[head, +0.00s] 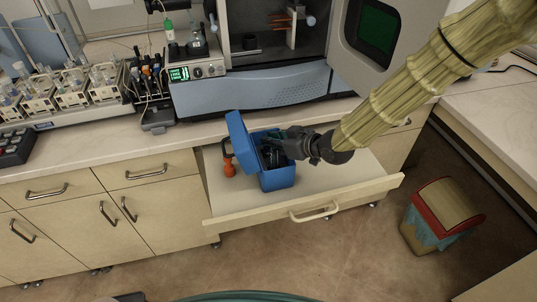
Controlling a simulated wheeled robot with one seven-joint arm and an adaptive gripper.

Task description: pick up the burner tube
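A blue box (279,180) with its lid (238,137) tilted open stands in an open drawer (335,193). Dark items show inside the box, too small and shaded to tell apart. I cannot make out a burner tube for sure; it may be among them or hidden. My gripper (278,147), dark grey, reaches in from the right with its fingers over the box's opening. The fingers blend with the dark contents, so I cannot tell whether they are open or shut, or hold anything.
An orange tool with a black handle (229,167) is in the drawer left of the box. The blue-grey spectrometer (253,96) stands on the counter behind, its door (377,38) open. A bin (440,215) stands on the floor at right. The drawer's right part is bare.

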